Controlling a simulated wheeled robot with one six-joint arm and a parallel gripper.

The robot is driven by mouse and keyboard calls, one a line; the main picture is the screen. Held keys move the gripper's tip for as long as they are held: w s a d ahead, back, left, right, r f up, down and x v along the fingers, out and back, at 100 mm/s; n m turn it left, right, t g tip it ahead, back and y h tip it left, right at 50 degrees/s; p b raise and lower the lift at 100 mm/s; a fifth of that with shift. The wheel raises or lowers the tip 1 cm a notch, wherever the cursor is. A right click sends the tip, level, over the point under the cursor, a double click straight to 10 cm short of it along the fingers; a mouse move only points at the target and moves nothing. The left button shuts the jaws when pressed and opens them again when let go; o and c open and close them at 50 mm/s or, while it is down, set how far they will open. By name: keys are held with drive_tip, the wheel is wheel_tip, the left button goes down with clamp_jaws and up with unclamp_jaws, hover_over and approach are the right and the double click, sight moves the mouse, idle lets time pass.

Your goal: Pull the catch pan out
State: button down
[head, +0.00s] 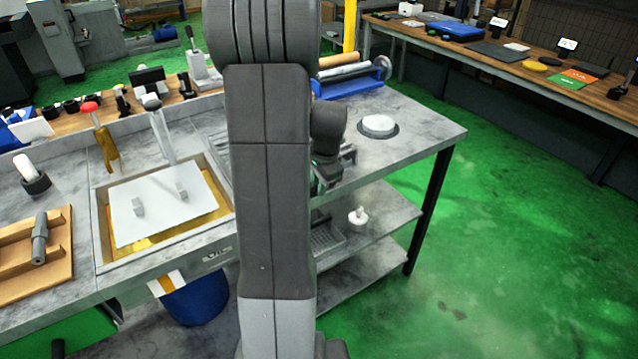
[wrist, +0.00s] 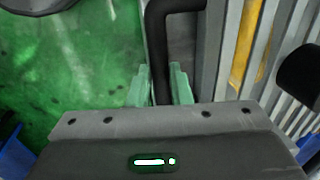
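In the wrist view my gripper (wrist: 160,82) has its two pale green fingers close on either side of a black bent handle (wrist: 161,50). The fingers appear shut on the bar, with little or no gap. The handle bends at its top toward a grey body on the right. Which part the handle joins is not clear. In the head view my arm covers the middle, and the fingers are mostly hidden behind it. A grey ribbed pan (head: 326,239) shows partly on the shelf under the bench, right of my arm; I cannot tell if it is the catch pan.
A grey bench (head: 425,125) holds a round white disc (head: 379,125) near its right side. A small white fitting (head: 358,216) stands on the shelf below. A blue bin (head: 196,301) is under the bench at left. Green floor on the right is clear.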

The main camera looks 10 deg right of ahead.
drive_tip(key=s+d, duration=0.3)
drive_tip(key=s, duration=0.7)
drive_tip(key=s+d+b, duration=0.1)
drive_tip(key=s+d, duration=0.3)
drive_tip(key=s, duration=0.5)
drive_tip(key=shift+s, duration=0.35)
drive_tip(key=shift+d, duration=0.1)
drive_tip(key=c, duration=1.3)
unclamp_jaws()
drive_tip(key=s+r, duration=0.1)
drive_tip(key=r, duration=0.8)
drive_tip(key=s+d+r, duration=0.1)
drive_tip(key=r, duration=0.3)
drive_tip(key=shift+s+r+p, duration=0.3)
